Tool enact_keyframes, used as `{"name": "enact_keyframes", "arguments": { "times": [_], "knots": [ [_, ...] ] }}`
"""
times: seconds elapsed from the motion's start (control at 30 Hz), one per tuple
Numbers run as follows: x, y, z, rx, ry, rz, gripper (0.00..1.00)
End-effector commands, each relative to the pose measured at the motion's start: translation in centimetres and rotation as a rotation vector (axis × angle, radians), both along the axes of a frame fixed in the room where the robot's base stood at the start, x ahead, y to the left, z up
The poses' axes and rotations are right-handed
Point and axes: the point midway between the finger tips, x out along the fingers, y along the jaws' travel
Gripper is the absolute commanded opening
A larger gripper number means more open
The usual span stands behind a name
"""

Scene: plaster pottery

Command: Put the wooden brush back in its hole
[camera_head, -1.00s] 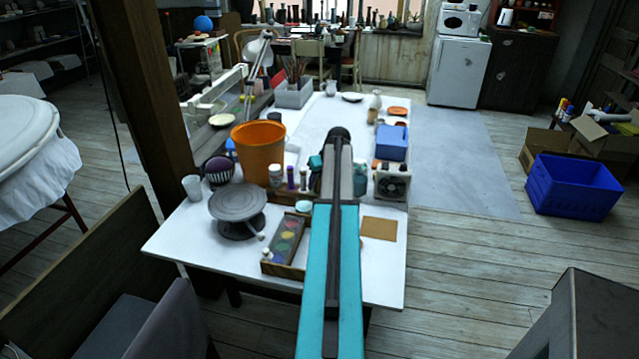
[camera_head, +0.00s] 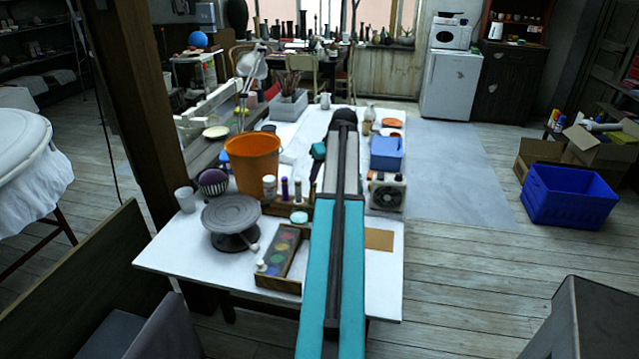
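My arm reaches forward over the white table (camera_head: 180,250), with turquoise and grey links. A small turquoise and dark part (camera_head: 318,152), seemingly of my wrist, shows just left of the arm. My gripper's fingertips are hidden behind the arm, so what they hold cannot be seen. I cannot pick out the wooden brush or its hole. Several thin brush-like sticks (camera_head: 292,82) stand in a grey container (camera_head: 288,106) at the table's far left, too small to tell apart.
An orange bucket (camera_head: 254,163), a grey turntable (camera_head: 230,215) and a wooden paint box (camera_head: 283,255) stand left of my arm. A blue box (camera_head: 387,153) and a small fan-like device (camera_head: 387,194) stand right. A blue crate (camera_head: 569,194) sits on the open floor.

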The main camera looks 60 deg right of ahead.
Motion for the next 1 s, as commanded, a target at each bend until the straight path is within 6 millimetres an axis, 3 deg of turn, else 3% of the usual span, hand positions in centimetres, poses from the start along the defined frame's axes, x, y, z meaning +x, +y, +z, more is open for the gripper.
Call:
{"name": "enact_keyframes", "arguments": {
  "times": [0.3, 1.0],
  "knots": [
    [-0.9, 0.3, 2.1, 0.000, 0.000, 0.000, 0.40],
    [-0.9, 0.3, 2.8, 0.000, 0.000, 0.000, 0.40]
  ]
}}
